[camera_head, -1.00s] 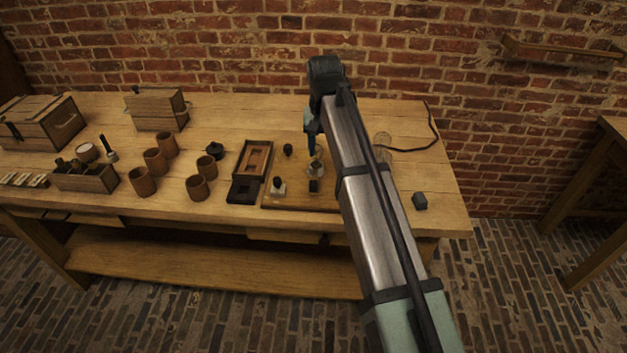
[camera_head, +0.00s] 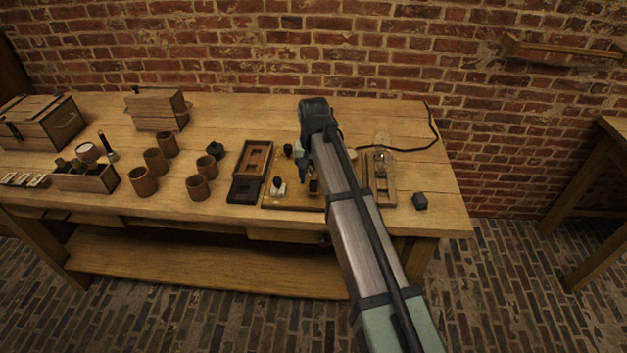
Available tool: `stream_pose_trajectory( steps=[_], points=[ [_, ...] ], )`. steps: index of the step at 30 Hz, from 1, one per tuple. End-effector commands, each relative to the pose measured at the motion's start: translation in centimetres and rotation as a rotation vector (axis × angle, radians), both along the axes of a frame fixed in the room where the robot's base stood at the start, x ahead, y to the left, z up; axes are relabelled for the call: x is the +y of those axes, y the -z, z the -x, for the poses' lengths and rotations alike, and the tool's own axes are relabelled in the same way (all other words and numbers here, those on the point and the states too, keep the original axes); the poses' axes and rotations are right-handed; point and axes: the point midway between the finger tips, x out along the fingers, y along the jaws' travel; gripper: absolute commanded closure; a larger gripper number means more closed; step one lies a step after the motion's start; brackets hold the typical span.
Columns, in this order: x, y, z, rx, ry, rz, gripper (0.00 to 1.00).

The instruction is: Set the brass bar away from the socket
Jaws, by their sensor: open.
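My gripper (camera_head: 303,172) is open and low over the wooden board (camera_head: 285,205), between the small dark knobs and the arm. The board carries a white block with a black knob (camera_head: 279,187) at its left, and another black knob (camera_head: 288,150) stands at the back. A small dark piece (camera_head: 314,187) shows just right of the fingers. I cannot clearly make out the brass bar or the socket; the gripper and my arm cover the middle and right of the board.
A wooden tray (camera_head: 241,184) stands left of the board, with several brown cups (camera_head: 197,187) farther left. Right of my arm are a wooden stand with a glass bulb (camera_head: 383,163) and a dark block (camera_head: 420,201). A cable (camera_head: 433,125) runs along the back right.

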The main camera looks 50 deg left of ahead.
Motion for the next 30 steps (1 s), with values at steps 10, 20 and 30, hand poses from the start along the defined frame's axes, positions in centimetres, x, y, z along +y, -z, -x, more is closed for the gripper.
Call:
stream_pose_trajectory(
  steps=[10, 20, 30],
  points=[
    [0.0, 2.0, 0.0, 0.0, 0.0, 0.0, 0.49],
    [0.0, 2.1, 0.0, 0.0, 0.0, 0.0, 0.58],
    [0.0, 2.1, 0.0, 0.0, 0.0, 0.0, 0.9]
  ],
)
